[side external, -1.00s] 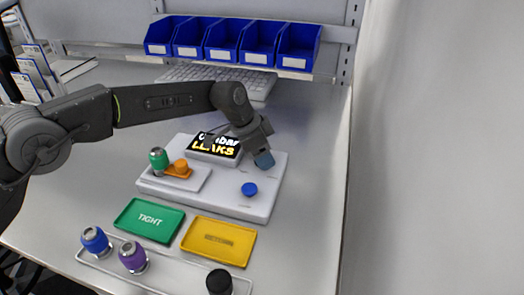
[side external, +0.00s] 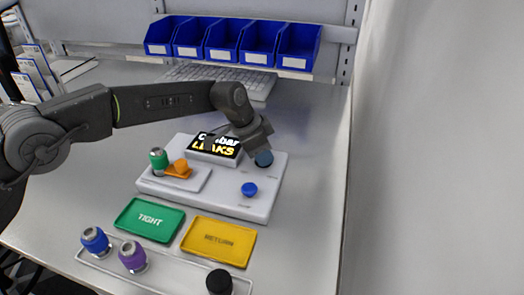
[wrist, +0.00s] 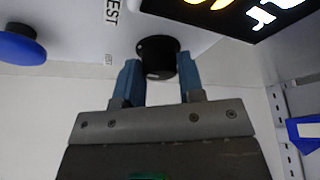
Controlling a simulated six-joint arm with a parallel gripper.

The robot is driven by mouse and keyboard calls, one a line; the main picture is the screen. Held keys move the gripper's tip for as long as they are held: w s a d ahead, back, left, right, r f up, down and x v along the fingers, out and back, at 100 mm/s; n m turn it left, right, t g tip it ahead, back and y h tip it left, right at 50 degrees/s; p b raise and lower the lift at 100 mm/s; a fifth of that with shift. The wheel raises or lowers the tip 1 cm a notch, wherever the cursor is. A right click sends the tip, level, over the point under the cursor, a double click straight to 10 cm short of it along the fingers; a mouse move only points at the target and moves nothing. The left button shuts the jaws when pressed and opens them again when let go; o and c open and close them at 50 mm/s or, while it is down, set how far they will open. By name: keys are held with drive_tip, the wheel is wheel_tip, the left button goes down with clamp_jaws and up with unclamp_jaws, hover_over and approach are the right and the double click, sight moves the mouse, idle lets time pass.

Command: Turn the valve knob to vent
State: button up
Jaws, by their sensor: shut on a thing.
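The black valve knob (wrist: 158,57) shows in the wrist view on the white test unit (side external: 225,200). My gripper (wrist: 160,78) has its two blue fingers on either side of the knob, shut on it. In the side external view my gripper (side external: 263,158) points down at the right part of the unit and hides the knob. A blue button (side external: 249,189) sits in front of it on the unit; it also shows in the wrist view (wrist: 20,46). The display (side external: 214,147) shows white and yellow text, partly covered by my arm. I cannot read the knob's pointer direction.
A green fitting (side external: 158,160) and an orange part (side external: 181,167) sit on the unit's left. A green TIGHT tray (side external: 150,237) and a yellow RETURN tray (side external: 205,256) lie in front. A rail holds blue (side external: 95,241), purple (side external: 133,256) and black (side external: 219,281) fittings. Blue bins stand behind.

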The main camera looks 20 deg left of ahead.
drive_tip(key=n+y, duration=0.1)
drive_tip(key=n, duration=0.2)
drive_tip(key=n+t+y, duration=0.1)
drive_tip(key=n, duration=0.2)
drive_tip(key=shift+d+t, duration=0.1)
drive_tip(key=shift+t, duration=0.2)
drive_tip(key=n+y, duration=0.1)
drive_tip(key=n, duration=0.1)
drive_tip(key=n+y, duration=0.1)
drive_tip(key=n, duration=0.2)
drive_tip(key=shift+n+t, duration=0.3)
drive_tip(key=o, duration=0.9)
drive_tip(key=shift+s+r, duration=0.1)
drive_tip(key=v, duration=1.3)
drive_tip(key=shift+s+d+r, duration=0.1)
drive_tip(key=shift+r, duration=0.2)
